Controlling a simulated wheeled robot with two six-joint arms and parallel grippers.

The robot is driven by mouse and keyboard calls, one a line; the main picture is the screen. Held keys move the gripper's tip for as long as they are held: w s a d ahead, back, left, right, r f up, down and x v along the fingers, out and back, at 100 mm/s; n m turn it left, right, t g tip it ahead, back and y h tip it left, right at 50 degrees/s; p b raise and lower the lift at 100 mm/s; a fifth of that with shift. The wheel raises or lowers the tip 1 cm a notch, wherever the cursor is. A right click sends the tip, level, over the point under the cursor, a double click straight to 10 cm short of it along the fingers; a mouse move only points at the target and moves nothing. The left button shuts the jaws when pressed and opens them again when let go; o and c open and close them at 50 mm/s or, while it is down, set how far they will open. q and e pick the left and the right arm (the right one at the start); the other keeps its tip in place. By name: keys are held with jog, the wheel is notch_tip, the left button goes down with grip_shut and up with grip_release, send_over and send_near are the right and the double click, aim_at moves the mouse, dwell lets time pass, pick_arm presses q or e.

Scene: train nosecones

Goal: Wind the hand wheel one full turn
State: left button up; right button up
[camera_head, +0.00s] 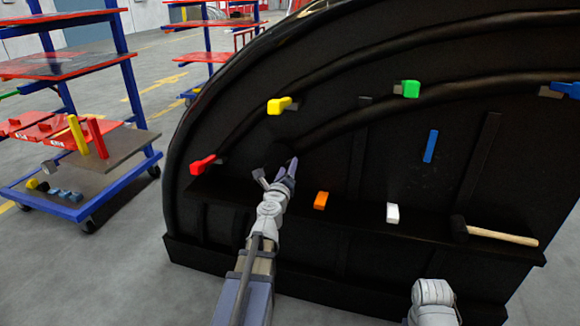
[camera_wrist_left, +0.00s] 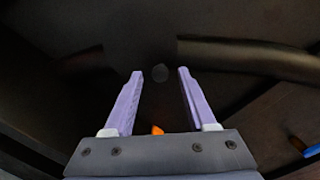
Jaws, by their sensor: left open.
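A large black curved nosecone shell (camera_head: 330,250) fills the middle and right of the head view. My left gripper (camera_head: 277,172) is open in front of its dark inner face. A dark rounded shape (camera_head: 278,154) shows just beyond the fingertips; it may be the hand wheel, but black on black hides its outline. In the left wrist view, a faint grey round end (camera_wrist_left: 159,73) lies between the open fingers, apart from both. I cannot tell its depth. Only a grey part of my right arm shows at the bottom; its gripper is out of view.
Red (camera_head: 203,164), yellow (camera_head: 279,105) and green (camera_head: 408,89) handles stick out along the curved rails. Orange (camera_head: 320,200) and white (camera_head: 392,212) blocks and a mallet (camera_head: 500,236) are along the lower ledge. A blue-framed cart (camera_head: 75,205) stands left, with open floor between.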

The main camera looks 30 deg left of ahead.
pick_arm(q)
jog(key=shift+w+a, duration=0.2)
jog(key=shift+w, duration=0.45)
grip_shut()
